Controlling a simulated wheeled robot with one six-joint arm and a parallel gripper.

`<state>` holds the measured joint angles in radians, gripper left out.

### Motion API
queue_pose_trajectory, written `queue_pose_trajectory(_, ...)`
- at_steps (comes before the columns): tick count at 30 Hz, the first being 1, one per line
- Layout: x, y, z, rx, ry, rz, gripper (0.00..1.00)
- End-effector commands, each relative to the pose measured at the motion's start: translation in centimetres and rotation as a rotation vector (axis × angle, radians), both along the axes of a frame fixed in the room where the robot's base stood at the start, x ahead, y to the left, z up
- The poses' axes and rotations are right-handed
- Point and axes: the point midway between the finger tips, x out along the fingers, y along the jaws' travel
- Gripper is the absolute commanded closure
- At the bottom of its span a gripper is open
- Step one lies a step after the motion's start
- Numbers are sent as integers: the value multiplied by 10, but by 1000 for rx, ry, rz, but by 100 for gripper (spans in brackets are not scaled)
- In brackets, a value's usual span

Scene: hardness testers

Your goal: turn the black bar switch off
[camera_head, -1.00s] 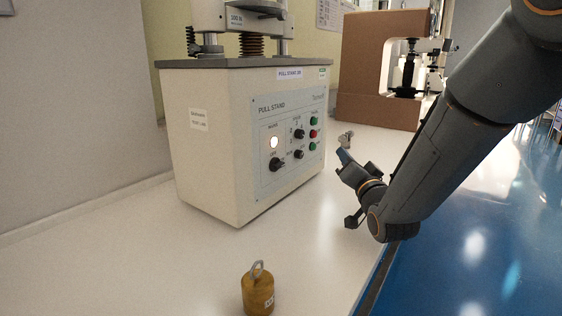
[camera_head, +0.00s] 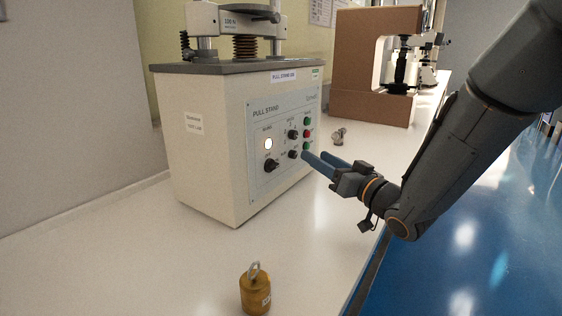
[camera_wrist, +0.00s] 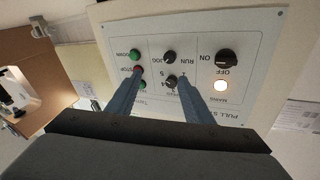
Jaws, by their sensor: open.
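The black bar switch (camera_head: 271,165) is a round black knob at the lower left of the pull stand's front panel (camera_head: 284,125). It also shows in the wrist view (camera_wrist: 228,58), upside down, with ON and OFF printed beside it. The white mains lamp (camera_head: 268,143) above it is lit. My gripper (camera_head: 314,157) is open and empty, in front of the panel's right side, its fingers pointing at the panel. In the wrist view the fingers (camera_wrist: 160,75) lie over the small knobs and buttons, to the side of the switch.
Two smaller black knobs (camera_head: 293,134) and red and green buttons (camera_head: 307,134) share the panel. A brass weight (camera_head: 255,290) stands on the bench in front. A brown tester (camera_head: 375,65) and a small metal part (camera_head: 338,137) are behind. The bench before the panel is clear.

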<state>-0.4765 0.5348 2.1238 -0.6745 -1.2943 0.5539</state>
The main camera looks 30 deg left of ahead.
Motion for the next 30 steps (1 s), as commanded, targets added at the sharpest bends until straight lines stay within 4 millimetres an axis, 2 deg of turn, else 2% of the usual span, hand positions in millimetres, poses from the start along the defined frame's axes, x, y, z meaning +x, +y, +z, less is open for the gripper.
queue_pose_trajectory(3, -38, -5, 4, -83, -102, 149, 53)
queue_pose_trajectory(6, -64, -9, 1, -130, -165, 249, 53)
queue_pose_trajectory(10, -85, -14, -2, -162, -210, 328, 53)
queue_pose_trajectory(16, -91, -4, -4, -172, -225, 356, 53)
queue_pose_trajectory(24, -88, 37, -5, -171, -224, 356, 53)
queue_pose_trajectory(30, -85, 58, -4, -171, -224, 353, 53)
